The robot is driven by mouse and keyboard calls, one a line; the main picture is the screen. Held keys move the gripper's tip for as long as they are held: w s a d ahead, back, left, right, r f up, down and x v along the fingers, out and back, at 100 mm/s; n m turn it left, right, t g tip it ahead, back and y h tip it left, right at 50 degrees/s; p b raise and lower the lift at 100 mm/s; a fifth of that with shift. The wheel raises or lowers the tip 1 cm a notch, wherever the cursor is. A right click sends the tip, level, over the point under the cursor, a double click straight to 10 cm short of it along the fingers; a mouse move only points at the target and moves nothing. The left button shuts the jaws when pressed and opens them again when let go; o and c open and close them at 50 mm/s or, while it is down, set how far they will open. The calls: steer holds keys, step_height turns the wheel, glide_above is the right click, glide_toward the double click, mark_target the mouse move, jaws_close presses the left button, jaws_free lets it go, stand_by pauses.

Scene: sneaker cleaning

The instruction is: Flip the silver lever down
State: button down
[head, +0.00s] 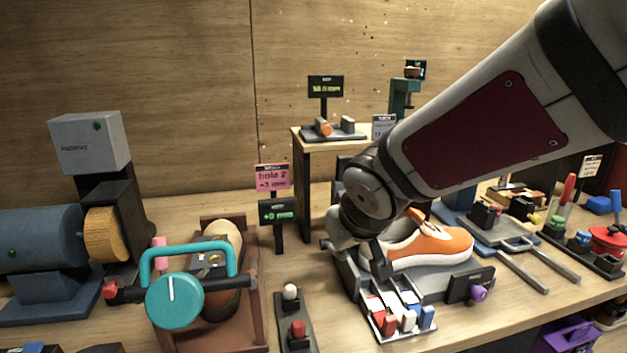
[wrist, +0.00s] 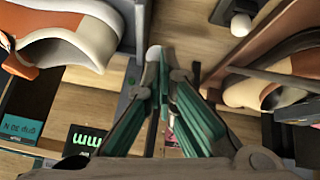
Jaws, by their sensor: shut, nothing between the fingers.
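My gripper (wrist: 164,75) shows in the wrist view with its teal-padded fingers closed together and nothing between them. A small pale grey rounded end (wrist: 153,54) is right at the fingertips. It may be the silver lever's tip, but I cannot tell whether they touch. A grey upright bar (wrist: 137,60) runs just left of the fingers, beside the orange and white sneaker (wrist: 75,35). In the head view the sneaker (head: 430,247) sits on its dark stand, and my arm covers the stand's left end. I cannot make out the silver lever clearly there.
Right of my fingers in the wrist view is a brown tray (wrist: 246,57) with another shoe (wrist: 245,92). The tray's teal handle (head: 187,250) stands at left in the head view. A white knob (head: 290,292) and red knob (head: 298,328) stand at the front.

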steer(key=shift+r, duration=0.1)
steer(key=a+p+v, duration=0.1)
steer(key=p+v, duration=0.3)
steer(key=v, duration=0.7)
steer(key=shift+s+d, duration=0.25)
steer(key=shift+s, duration=0.25)
